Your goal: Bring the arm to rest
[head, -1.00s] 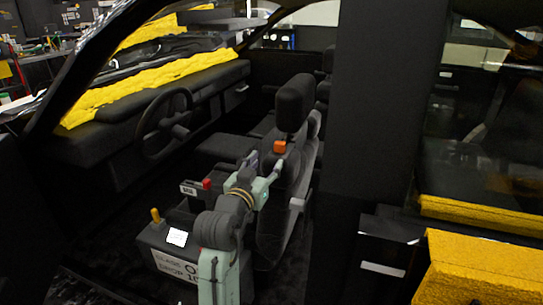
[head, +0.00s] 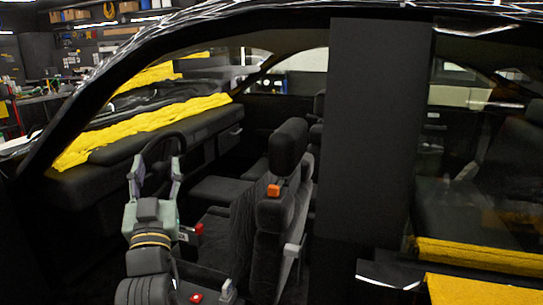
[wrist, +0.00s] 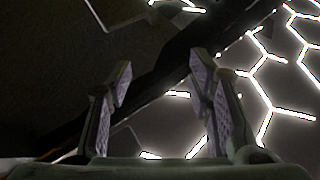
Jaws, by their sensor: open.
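My gripper (head: 156,166) is raised in front of the car's open front side, at the left of the head view. Its two fingers point up and stand apart, with nothing between them. In the picture it overlaps the steering wheel (head: 166,142), which is partly hidden behind it. The wrist view shows the same open gripper (wrist: 160,88), its fingers spread against a dark edge and bright hexagonal ceiling lights.
The car seat (head: 285,205) with an orange block (head: 273,190) on it stands right of my arm. A dark pillar (head: 370,130) stands further right. Yellow cloth (head: 135,132) lies along the dashboard; another yellow piece (head: 480,257) lies at lower right.

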